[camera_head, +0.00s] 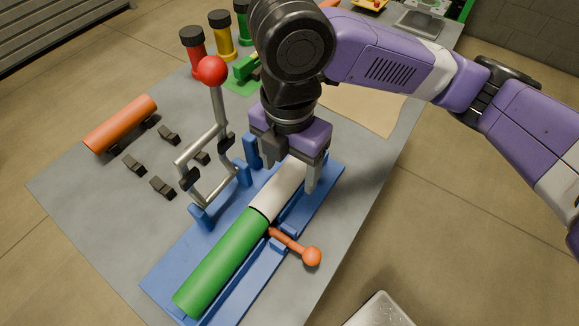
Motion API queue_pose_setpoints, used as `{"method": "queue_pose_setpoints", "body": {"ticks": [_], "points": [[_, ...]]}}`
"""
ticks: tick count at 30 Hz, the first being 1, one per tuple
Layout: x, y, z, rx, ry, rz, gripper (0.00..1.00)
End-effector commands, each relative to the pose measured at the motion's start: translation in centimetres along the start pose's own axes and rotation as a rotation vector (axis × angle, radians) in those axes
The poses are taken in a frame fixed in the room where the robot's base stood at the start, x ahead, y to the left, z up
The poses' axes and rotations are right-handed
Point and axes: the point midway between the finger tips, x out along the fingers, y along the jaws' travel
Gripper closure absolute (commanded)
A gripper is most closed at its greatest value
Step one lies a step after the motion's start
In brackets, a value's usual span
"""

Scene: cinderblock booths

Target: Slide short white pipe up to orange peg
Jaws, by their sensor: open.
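The short white pipe (277,193) lies in the channel of a blue fixture (165,281), its near end meeting or very close to the green pipe (222,261). The orange peg (290,242), with a round ball end, sticks out to the right near where the white and green pipes join. My gripper (290,178) points down over the far part of the white pipe. Its jaws are open, with one finger on each side of the pipe. The far end of the white pipe is hidden under my gripper.
An orange pipe (121,124) and several small black blocks (168,134) lie to the left. Red (193,50), yellow (222,36) and green cylinders stand at the back.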

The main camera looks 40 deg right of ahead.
Motion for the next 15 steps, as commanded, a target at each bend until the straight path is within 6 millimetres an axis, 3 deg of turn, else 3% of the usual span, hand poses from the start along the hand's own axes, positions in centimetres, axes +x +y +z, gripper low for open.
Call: {"method": "queue_pose_setpoints", "body": {"ticks": [9, 15], "points": [[-5.2, 0.1, 0.1, -0.002, -0.004, 0.003, 0.31], [-6.8, 0.0, 0.0, 0.000, -0.002, 0.002, 0.31]]}}
